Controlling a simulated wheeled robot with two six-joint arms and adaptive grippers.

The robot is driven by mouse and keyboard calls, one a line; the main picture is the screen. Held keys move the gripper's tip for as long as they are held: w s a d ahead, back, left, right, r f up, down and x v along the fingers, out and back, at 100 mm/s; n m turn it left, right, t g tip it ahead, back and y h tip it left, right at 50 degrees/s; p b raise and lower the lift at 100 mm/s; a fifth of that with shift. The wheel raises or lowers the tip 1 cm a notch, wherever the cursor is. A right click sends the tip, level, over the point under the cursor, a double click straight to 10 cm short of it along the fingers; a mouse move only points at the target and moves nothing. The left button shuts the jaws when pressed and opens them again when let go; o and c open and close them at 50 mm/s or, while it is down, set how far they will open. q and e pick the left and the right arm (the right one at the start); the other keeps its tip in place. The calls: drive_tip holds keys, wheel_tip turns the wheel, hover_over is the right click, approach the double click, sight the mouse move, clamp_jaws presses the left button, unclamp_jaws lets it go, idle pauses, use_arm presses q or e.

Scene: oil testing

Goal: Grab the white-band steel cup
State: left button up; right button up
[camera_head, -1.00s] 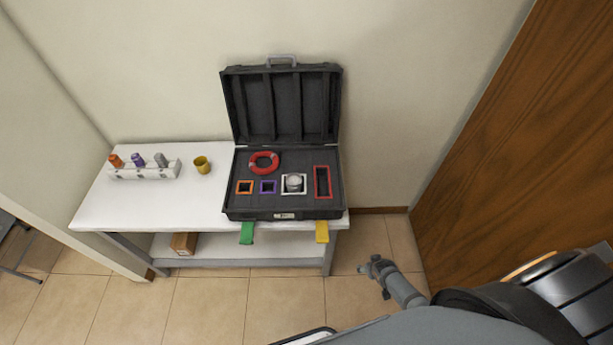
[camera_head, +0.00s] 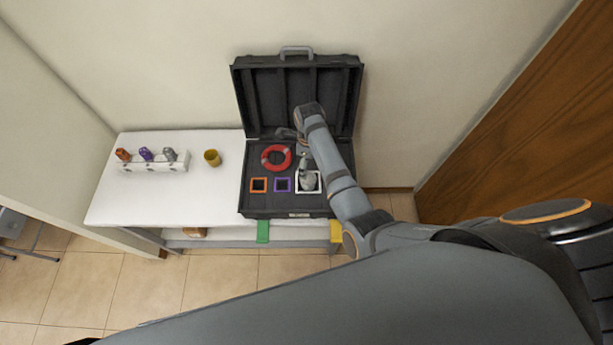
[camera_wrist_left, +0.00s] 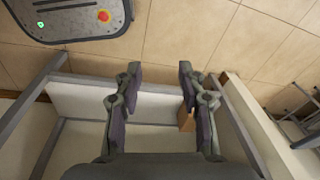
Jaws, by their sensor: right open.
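The steel cup (camera_head: 308,184) stands in the white-framed slot (camera_head: 317,190) of the open black case. My right arm reaches over the case from the right, and my right gripper (camera_head: 306,169) is open, directly over or beside the cup; its fingers partly cover it. I cannot tell whether they touch it. The cup's white band cannot be made out. My left gripper (camera_wrist_left: 158,76) is open and empty in the left wrist view, and it is out of the head view.
The case (camera_head: 260,205) stands at the right of the white table (camera_head: 190,200). It holds a red ring (camera_head: 276,148), an orange frame (camera_head: 259,177) and a purple frame (camera_head: 282,178). A yellow cup (camera_head: 212,158) and a rack (camera_head: 150,166) with bottles stand left. A brown box (camera_wrist_left: 186,120) is on the lower shelf.

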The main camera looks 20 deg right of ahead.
sight(308, 178)
wheel_tip(308, 178, down, 11)
drive_tip(key=b, duration=0.8)
drive_tip(key=shift+a, duration=0.1)
drive_tip(key=shift+r, duration=0.2)
drive_tip(key=c, duration=1.3)
use_arm(q)
wheel_tip(308, 178, down, 8)
drive_tip(key=s, duration=0.1)
drive_tip(key=shift+r, duration=0.2)
drive_tip(key=shift+a, duration=0.1)
use_arm(e)
drive_tip(key=shift+r, duration=0.1)
